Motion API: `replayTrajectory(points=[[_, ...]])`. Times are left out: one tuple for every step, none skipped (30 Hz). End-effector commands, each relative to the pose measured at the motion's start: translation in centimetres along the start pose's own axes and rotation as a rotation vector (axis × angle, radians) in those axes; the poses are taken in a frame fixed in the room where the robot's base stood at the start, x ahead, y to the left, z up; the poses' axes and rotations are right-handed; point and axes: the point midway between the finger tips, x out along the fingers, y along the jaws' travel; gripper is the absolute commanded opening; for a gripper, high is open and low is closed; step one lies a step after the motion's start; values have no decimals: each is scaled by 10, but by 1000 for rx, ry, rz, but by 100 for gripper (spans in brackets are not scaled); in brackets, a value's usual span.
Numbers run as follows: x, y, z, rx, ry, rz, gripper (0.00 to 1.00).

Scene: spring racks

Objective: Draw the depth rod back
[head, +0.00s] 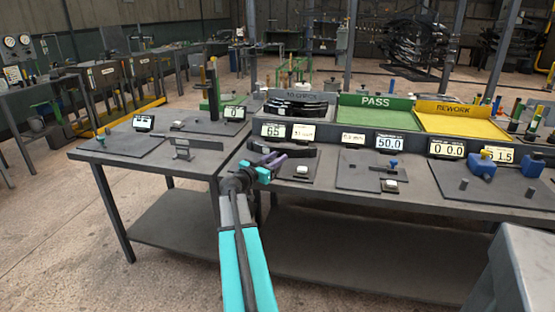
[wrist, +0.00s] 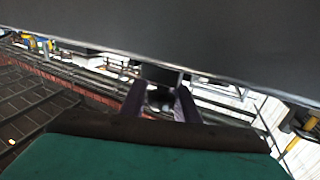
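My gripper (head: 275,160) has purple fingers and is near the front of the bench, by a dark curved leaf spring (head: 292,150). In the wrist view the two fingers (wrist: 160,96) stand apart. A small dark block (wrist: 161,75) shows between or beyond their tips; I cannot tell whether they touch it. I cannot tell for sure which part is the depth rod. A small gauge with a blue knob (head: 393,163) lies on a dark plate below a display reading 50.0 (head: 389,145), to the right of my gripper.
A green PASS tray (head: 376,102) and a yellow REWORK tray (head: 455,108) stand behind. Blue blocks (head: 482,167) sit at the right. A left table (head: 95,155) holds another fixture (head: 183,146). A large dark surface (wrist: 220,35) fills the wrist view's top.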

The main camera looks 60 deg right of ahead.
Motion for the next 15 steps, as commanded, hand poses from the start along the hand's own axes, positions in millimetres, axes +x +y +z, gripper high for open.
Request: replayTrajectory(points=[[-1, 1, 1, -1, -1, 0, 36], [-1, 2, 1, -1, -1, 0, 41], [0, 2, 1, -1, 0, 1, 42], [0, 2, 1, -1, 0, 1, 42], [1, 2, 1, -1, 0, 1, 42], [2, 2, 0, -1, 0, 2, 42], [2, 3, 0, -1, 0, 2, 42], [2, 3, 0, -1, 1, 2, 42], [2, 3, 0, -1, 1, 2, 42], [3, 3, 0, -1, 1, 2, 42], [2, 3, 0, -1, 1, 2, 42], [2, 3, 0, -1, 1, 1, 42], [2, 2, 0, -1, 1, 1, 42], [1, 2, 0, 0, 1, 1, 42], [0, 2, 0, 0, 2, 1, 42]])
